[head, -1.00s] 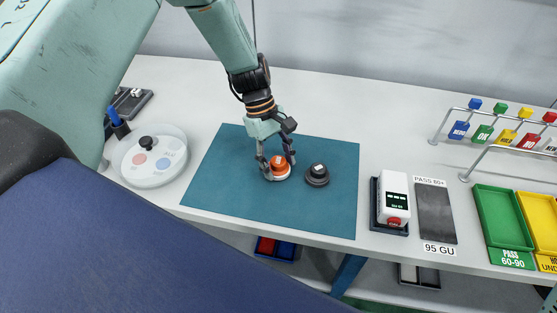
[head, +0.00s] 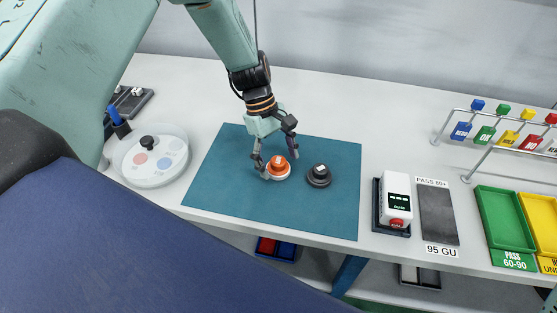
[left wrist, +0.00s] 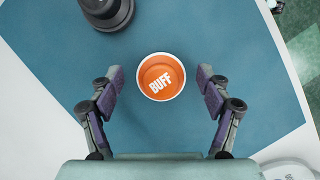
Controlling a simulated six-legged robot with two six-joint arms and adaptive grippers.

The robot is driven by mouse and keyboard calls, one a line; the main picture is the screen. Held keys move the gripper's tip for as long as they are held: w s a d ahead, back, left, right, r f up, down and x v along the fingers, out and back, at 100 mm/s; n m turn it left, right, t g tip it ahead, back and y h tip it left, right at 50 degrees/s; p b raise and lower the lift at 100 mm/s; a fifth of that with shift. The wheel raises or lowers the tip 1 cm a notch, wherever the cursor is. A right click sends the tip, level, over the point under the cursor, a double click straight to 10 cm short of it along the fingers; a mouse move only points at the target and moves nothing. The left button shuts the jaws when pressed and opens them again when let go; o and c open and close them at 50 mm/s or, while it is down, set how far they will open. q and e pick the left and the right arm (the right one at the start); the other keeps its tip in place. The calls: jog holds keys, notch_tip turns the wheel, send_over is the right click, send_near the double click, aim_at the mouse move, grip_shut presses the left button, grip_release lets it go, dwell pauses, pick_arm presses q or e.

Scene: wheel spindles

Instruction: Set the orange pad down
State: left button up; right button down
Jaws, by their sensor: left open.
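The orange pad (head: 278,166) stands on the teal mat (head: 225,185), on a white base. In the left wrist view the gripper (left wrist: 160,85) has clear gaps between both fingers and the pad. My right gripper is not in view.
A dark round pad (head: 319,175) stands on the mat just right of the orange one. A white round tray (head: 155,158) is at the left. A gloss meter (head: 395,200) and a grey plate (head: 437,214) are at the right, with green (head: 505,218) and yellow trays beyond.

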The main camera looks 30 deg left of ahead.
pick_arm(q)
jog(key=v, duration=1.1)
jog(key=shift+r, duration=0.4)
jog(key=shift+s, duration=0.1)
jog(key=shift+a, duration=0.1)
